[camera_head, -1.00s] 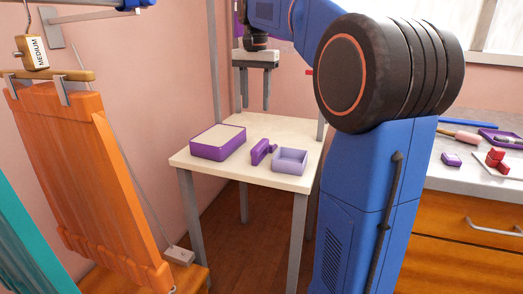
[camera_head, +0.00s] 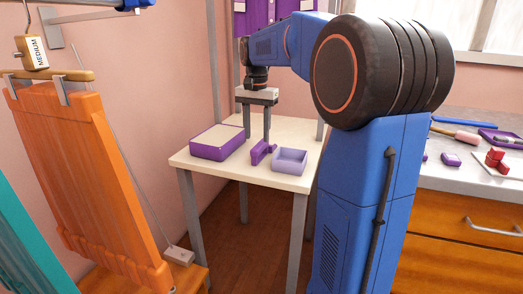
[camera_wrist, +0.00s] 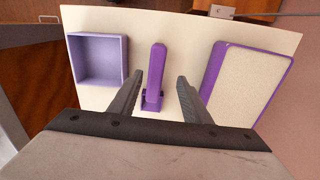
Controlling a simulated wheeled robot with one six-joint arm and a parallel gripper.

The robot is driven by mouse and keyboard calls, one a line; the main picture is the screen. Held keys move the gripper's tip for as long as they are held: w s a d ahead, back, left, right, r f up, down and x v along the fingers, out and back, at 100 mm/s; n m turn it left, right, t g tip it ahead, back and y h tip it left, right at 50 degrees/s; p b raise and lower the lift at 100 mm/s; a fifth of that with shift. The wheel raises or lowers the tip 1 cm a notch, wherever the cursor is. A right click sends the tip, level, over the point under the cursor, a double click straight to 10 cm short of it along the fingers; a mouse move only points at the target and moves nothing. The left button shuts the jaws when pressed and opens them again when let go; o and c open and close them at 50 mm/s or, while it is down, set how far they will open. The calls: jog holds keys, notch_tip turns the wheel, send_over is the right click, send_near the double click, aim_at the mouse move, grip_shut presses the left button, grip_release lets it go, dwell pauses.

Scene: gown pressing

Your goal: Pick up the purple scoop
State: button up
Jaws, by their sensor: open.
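The purple scoop (camera_head: 260,154) stands on the cream table (camera_head: 285,183) between two boxes. In the wrist view the scoop (camera_wrist: 154,75) shows from above, with its long rounded handle lying between my fingers. My gripper (camera_head: 257,137) is open and points down over the scoop. In the wrist view my gripper (camera_wrist: 160,80) has one finger on each side of the scoop, with the left finger close to it and a wider gap on the right. I cannot tell whether a finger touches it.
A purple box with a cream top (camera_head: 218,141) stands left of the scoop. An open lavender tray (camera_head: 290,162) stands to its right. A counter (camera_head: 470,166) with red and purple pieces is at the right.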

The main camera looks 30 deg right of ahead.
aim_at(260, 144)
jog(key=shift+s+d+f, duration=0.1)
jog(key=shift+d+f, duration=0.1)
jog(key=shift+f, duration=0.7)
jog(key=shift+w+d+f, duration=0.1)
jog(key=shift+d+f, duration=0.05)
jog(key=shift+f, duration=0.8)
jog(key=shift+s+d+f, duration=0.1)
jog(key=shift+d+f, duration=0.1)
jog(key=shift+f, duration=0.7)
jog(key=shift+c, duration=0.4)
grip_shut()
